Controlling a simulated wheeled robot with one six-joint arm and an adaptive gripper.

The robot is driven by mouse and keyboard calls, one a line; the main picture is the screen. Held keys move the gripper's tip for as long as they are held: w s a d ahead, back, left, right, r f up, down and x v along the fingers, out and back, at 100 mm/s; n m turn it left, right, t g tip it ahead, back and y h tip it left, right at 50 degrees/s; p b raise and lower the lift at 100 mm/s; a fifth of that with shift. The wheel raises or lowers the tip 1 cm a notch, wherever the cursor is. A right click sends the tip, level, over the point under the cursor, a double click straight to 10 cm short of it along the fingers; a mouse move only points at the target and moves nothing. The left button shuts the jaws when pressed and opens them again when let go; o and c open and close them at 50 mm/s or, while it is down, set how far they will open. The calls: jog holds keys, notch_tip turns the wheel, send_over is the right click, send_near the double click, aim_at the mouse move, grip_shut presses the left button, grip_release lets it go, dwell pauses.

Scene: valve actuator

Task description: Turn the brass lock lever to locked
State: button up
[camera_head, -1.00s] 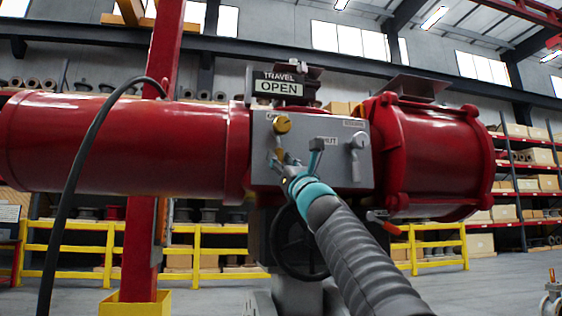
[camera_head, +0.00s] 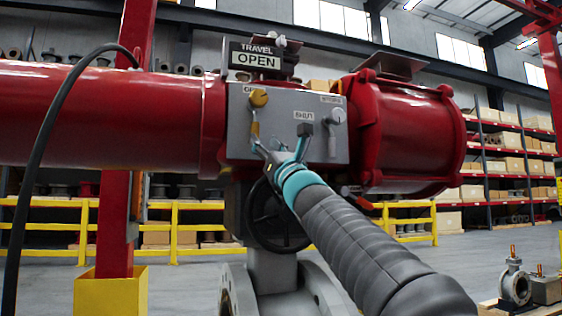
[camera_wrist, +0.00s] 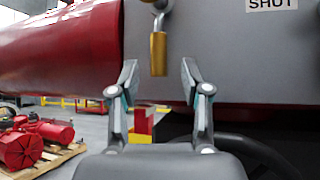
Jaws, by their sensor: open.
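The brass lock lever (camera_head: 254,128) hangs down from a round brass knob (camera_head: 259,97) on the left of the grey control panel (camera_head: 288,103). In the wrist view the brass lever (camera_wrist: 158,53) points straight down, its lower end near the line between the fingertips. My gripper (camera_head: 280,143) is in front of the panel, just below and right of the lever. In the wrist view my gripper (camera_wrist: 158,80) is open, with one finger on either side below the lever. No contact shows. The lever's top is cut off there.
A grey lever (camera_head: 335,125) is on the panel's right side. The SHUT label (camera_head: 303,115) is above my gripper. Red cylinders (camera_head: 110,115) flank the panel, and a dark handwheel (camera_head: 272,222) is below. A black cable (camera_head: 40,165) hangs at left.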

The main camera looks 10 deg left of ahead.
jog(key=v, duration=0.7)
jog(key=shift+d, duration=0.15)
jog(key=shift+s, duration=0.1)
dwell(0.4)
